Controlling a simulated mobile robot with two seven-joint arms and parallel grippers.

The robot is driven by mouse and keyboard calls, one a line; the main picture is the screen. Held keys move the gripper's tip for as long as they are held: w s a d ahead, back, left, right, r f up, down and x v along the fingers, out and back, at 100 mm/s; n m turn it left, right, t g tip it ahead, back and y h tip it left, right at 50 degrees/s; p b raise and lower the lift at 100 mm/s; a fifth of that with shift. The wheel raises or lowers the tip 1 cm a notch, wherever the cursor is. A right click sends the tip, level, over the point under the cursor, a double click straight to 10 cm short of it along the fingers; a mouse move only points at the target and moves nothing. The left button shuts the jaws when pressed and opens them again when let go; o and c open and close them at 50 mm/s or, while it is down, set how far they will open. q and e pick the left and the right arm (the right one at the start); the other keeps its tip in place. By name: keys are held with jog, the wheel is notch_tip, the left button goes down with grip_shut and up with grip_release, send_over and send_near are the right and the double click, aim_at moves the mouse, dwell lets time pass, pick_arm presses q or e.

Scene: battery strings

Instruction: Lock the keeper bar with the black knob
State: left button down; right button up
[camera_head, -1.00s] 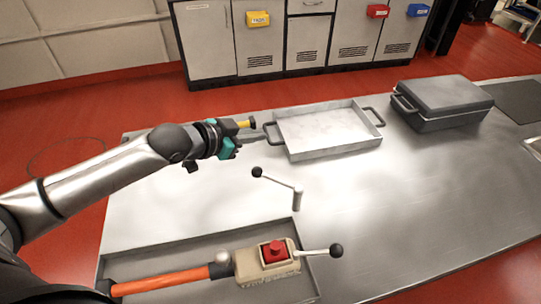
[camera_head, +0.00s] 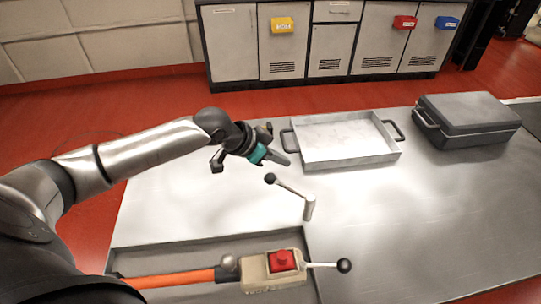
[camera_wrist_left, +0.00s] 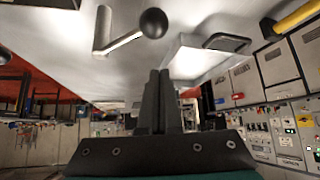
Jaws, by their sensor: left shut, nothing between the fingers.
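A pale metal crank lever with a black knob (camera_head: 270,179) stands on the bench; its arm slopes from the knob down to a short upright post (camera_head: 309,207). My left gripper (camera_head: 284,160) is shut and empty, just beyond and above the knob, apart from it. In the left wrist view, the shut fingers (camera_wrist_left: 160,100) point toward the scene, and the black knob (camera_wrist_left: 153,23) and post (camera_wrist_left: 103,30) show above them, upside down. A beige box with a red button (camera_head: 282,260) has another lever, also ending in a black knob (camera_head: 344,265). My right gripper is out of view.
A shallow metal tray (camera_head: 350,162) with side handles lies close beyond the left gripper. A dark grey case (camera_head: 467,122) stands to its right. An orange handle (camera_head: 178,278) joins the beige box in a recess at the front. Bench right of the post is clear.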

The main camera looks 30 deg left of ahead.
aim_at(288, 187)
pick_arm(q)
jog(key=f, duration=0.1)
jog(key=s+f, duration=0.1)
jog(key=f, duration=0.1)
jog(key=shift+s+a+f, duration=0.15)
jog(key=shift+s+a, duration=0.05)
jog(key=shift+a, duration=0.2)
dwell(0.4)
